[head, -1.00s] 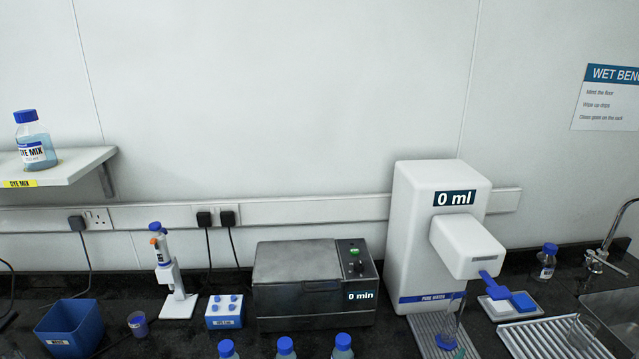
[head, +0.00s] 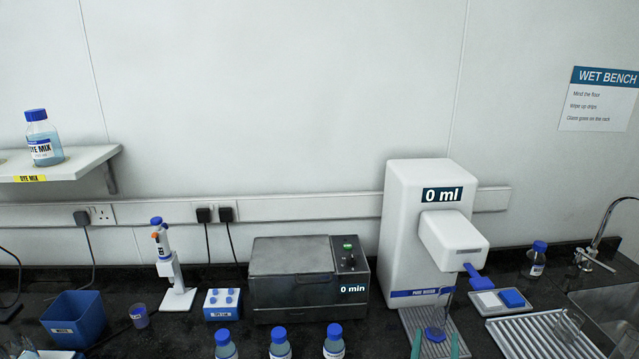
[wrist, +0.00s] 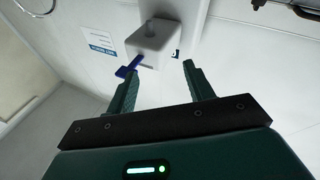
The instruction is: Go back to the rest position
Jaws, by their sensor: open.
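My gripper (head: 436,346) shows at the bottom edge of the head view as two green fingertips, apart and with nothing held between them. The glass cylinder is not clear in the wrist view.
Three blue-capped bottles (head: 280,348) stand at the front edge of the view. A metal bath (head: 290,275), pipette stand (head: 175,290) and blue bin (head: 75,320) line the bench. A drying rack (head: 530,335) and sink (head: 610,305) are at the right.

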